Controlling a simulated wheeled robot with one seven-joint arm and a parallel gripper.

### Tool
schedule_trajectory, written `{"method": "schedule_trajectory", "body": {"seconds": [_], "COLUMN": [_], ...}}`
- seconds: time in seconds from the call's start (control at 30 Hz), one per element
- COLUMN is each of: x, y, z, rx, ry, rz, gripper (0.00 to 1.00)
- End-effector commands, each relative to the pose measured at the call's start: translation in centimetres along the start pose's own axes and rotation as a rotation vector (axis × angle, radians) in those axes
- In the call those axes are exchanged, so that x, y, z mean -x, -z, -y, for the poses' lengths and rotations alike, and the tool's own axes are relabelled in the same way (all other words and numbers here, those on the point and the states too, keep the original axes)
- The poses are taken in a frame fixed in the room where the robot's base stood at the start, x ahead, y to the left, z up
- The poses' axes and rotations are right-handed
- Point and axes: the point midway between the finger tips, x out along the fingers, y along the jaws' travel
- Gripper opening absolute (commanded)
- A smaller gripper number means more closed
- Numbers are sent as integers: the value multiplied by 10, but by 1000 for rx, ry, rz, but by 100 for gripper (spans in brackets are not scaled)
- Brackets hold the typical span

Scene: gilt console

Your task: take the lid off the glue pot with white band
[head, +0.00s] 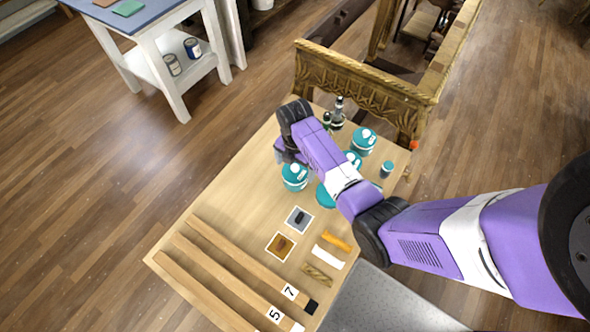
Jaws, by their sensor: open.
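Several teal pots with white markings stand on the light wooden table. One pot (295,180) is at the left, just below my gripper in the picture, with a pale knob on top. Another pot (363,142) stands at the back right, also with a pale knob. A third teal pot (353,158) and a teal round thing (323,196) are partly hidden by my arm. I cannot tell for sure which one is the glue pot with white band. My gripper (284,154) is open beside the left pot, slightly behind it; its fingertips are mostly hidden by my wrist.
Two sample cards (299,219), coloured strips (328,257) and long numbered wooden bars (232,262) lie at the front. The table's left side (235,185) is clear.

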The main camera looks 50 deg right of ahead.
Motion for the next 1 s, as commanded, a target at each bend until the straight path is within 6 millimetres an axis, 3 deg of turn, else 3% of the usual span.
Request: {"method": "schedule_trajectory", "body": {"seconds": [0.07, 0.4, 0.77, 1.0], "x": [0, 0, 3, 16], "y": [0, 0, 1, 6], "z": [0, 0, -1, -6], "rx": [0, 0, 0, 1], "ry": [0, 0, 0, 0], "rz": [0, 0, 0, 0], "gripper": [100, 36, 36, 36]}}
